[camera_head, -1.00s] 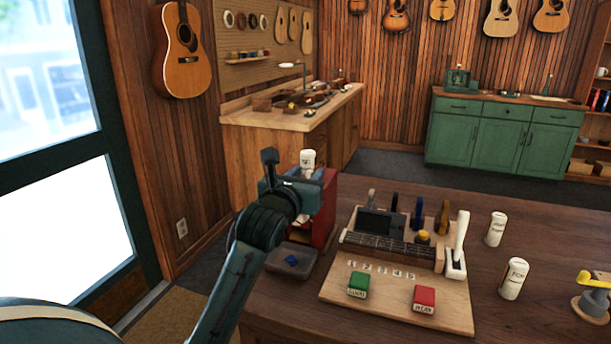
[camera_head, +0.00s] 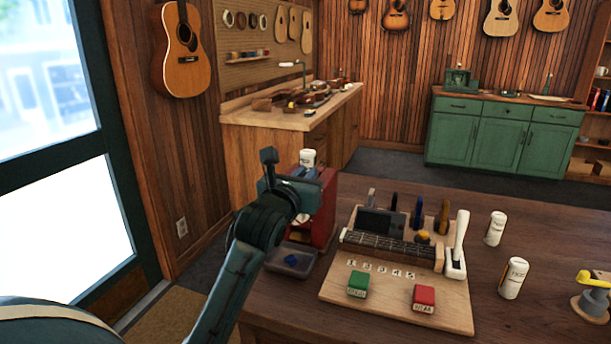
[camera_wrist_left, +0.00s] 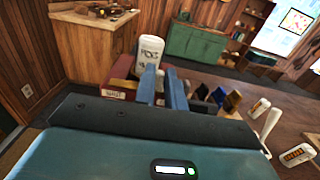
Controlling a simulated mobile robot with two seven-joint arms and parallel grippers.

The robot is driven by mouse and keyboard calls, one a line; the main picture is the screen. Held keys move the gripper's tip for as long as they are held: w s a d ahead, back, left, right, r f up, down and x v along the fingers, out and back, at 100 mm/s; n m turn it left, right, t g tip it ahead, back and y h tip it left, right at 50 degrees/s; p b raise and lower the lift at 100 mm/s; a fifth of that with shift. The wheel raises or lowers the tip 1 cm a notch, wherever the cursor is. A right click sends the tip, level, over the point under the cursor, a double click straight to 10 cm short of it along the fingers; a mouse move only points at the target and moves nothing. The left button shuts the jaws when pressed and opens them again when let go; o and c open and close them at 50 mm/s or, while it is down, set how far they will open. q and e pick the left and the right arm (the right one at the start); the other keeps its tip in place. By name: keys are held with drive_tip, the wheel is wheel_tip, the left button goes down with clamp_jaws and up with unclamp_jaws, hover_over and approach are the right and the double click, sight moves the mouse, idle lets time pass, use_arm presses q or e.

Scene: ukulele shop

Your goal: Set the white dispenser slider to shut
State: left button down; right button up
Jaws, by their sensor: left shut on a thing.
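The red dispenser (camera_head: 325,207) stands at the left end of the dark wooden table, with a white labelled bottle (camera_head: 307,157) upright on top. The bottle also shows in the left wrist view (camera_wrist_left: 150,50), just beyond my fingers, beside the red body (camera_wrist_left: 116,90) of the dispenser. My left gripper (camera_head: 303,188) is at the dispenser's upper part, below the bottle. In the left wrist view its two blue-grey fingers (camera_wrist_left: 161,82) are close together with a small whitish piece between them, which looks like the slider. The fingers hide most of it, and its setting cannot be read.
A wooden board (camera_head: 395,310) with green and red buttons and a white lever (camera_head: 459,235) lies to the right. White bottles (camera_head: 513,278) stand further right.

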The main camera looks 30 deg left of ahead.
use_arm(q)
drive_tip(key=a, duration=0.1)
drive_tip(key=a+p, duration=0.1)
drive_tip(key=a, duration=0.1)
drive_tip(key=shift+s, duration=0.35)
drive_tip(key=shift+s+a, duration=0.1)
drive_tip(key=shift+a, duration=0.25)
use_arm(e)
drive_tip(key=shift+s+d+f, duration=0.1)
drive_tip(key=shift+s+d, duration=0.1)
drive_tip(key=shift+d, duration=0.15)
use_arm(q)
drive_tip(key=c, duration=1.5)
unclamp_jaws()
drive_tip(key=shift+a, duration=0.1)
drive_tip(key=shift+o, duration=0.2)
use_arm(e)
drive_tip(key=shift+a, duration=0.1)
use_arm(q)
drive_tip(key=shift+s, duration=0.1)
